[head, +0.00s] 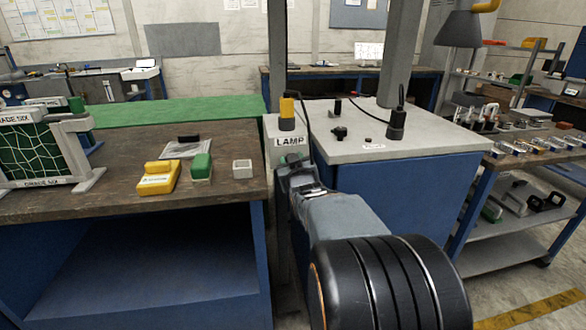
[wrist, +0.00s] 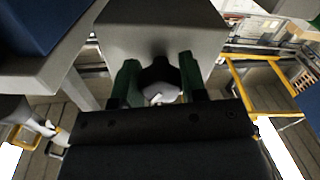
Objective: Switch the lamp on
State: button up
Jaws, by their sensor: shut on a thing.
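The grey lamp box (head: 275,150) with a "LAMP" label (head: 290,141) stands between the wooden bench and the blue cabinet. A yellow and black fitting (head: 287,112) sits on top of it. My gripper (head: 290,172) is at the box's front, just below the label. In the wrist view the green fingers of my gripper (wrist: 160,82) stand on either side of a dark knob (wrist: 160,74) under the grey box (wrist: 165,28), and are shut on it. A small pale mark shows at the knob. The head view hides the knob behind my gripper.
The wooden bench (head: 120,205) at left holds a yellow block (head: 158,178), a green block (head: 201,167) and a small grey cube (head: 242,169). The blue cabinet (head: 385,200) is close on the right. A shelf of parts (head: 520,225) stands farther right.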

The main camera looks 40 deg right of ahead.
jog(key=m+b, duration=0.1)
jog(key=m, duration=0.4)
jog(key=shift+a+b, duration=0.1)
jog(key=shift+b, duration=0.2)
jog(key=m, duration=0.6)
jog(key=shift+w+a+r, duration=0.1)
jog(key=shift+r, duration=0.05)
jog(key=shift+m, duration=0.4)
jog(key=o, duration=0.9)
